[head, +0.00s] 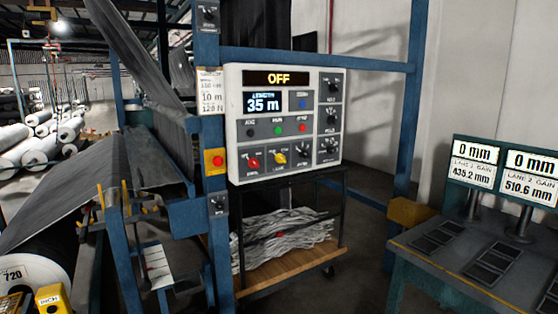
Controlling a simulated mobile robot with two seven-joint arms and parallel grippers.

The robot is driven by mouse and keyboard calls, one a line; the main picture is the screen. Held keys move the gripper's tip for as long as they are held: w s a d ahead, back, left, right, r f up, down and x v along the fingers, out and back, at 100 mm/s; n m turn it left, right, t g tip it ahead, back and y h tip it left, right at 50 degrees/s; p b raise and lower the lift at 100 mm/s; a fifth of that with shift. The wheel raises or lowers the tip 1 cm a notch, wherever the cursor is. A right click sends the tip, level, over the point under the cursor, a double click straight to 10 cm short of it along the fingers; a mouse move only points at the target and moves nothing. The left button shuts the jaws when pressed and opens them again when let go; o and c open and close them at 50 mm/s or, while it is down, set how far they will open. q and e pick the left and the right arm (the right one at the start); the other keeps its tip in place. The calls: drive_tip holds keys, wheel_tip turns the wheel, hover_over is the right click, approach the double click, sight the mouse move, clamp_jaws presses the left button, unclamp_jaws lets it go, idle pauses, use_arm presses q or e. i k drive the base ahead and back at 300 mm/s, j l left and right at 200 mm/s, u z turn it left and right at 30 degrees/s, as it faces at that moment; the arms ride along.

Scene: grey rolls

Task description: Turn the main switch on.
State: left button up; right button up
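A white control panel (232,120) faces me in the middle of the head view, mounted beside a blue post. Its top display (275,78) reads OFF. Along its lower edge are a red rotary knob (253,162) and a yellow rotary knob (279,157). A column of black rotary knobs, including a top one (331,86), runs down its right side. The small labels are too blurred to tell which knob is the main switch. Neither of my grippers is in view.
The blue post (207,60) carries a red button on a yellow box (214,161) and small dark switches. A cart with crumpled grey material (285,240) stands below the panel. A table with two displays (475,175) is at right. Fabric rolls (30,265) fill the left.

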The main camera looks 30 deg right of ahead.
sight(252, 162)
drive_tip(key=i+l, duration=0.1)
drive_tip(key=l, duration=0.35)
drive_tip(key=i+l, duration=0.15)
drive_tip(key=l, duration=0.3)
drive_tip(key=i+l, duration=0.1)
drive_tip(key=l, duration=0.35)
drive_tip(key=i+l, duration=0.1)
drive_tip(key=l, duration=0.35)
drive_tip(key=i+l, duration=0.15)
drive_tip(key=l, duration=0.3)
